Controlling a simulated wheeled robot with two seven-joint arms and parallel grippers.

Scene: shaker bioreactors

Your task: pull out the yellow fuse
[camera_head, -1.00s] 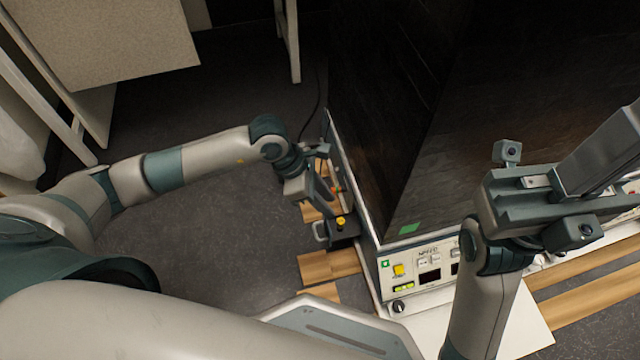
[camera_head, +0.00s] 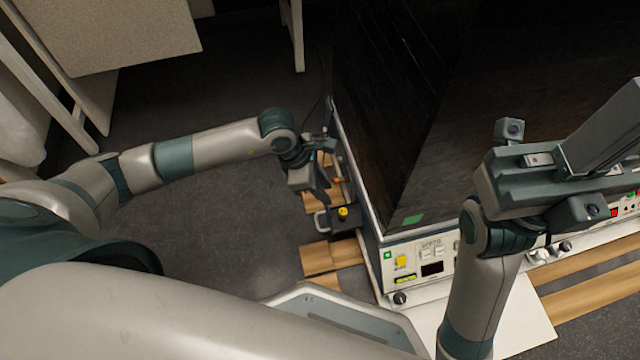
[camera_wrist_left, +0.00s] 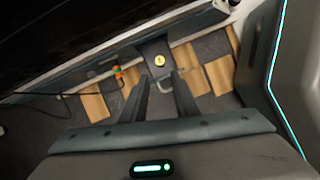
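A yellow round piece (camera_head: 343,212), which looks like the yellow fuse, sits on a dark box at the near left corner of the machine. It also shows in the left wrist view (camera_wrist_left: 159,60). My left gripper (camera_head: 324,190) is beside the machine's left side, just behind the yellow piece in the head view. In the left wrist view its two fingers (camera_wrist_left: 161,82) are apart with nothing held between them. The yellow piece lies beyond the fingertips, roughly in line with the gap. My right gripper (camera_head: 560,180) is over the machine's front right; its fingertips are hard to make out.
An orange and green part (camera_wrist_left: 118,72) is left of the fingers, near a black cable. The machine's control panel (camera_head: 420,262) faces front. Wooden slats (camera_head: 332,256) lie below. Open floor is at left.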

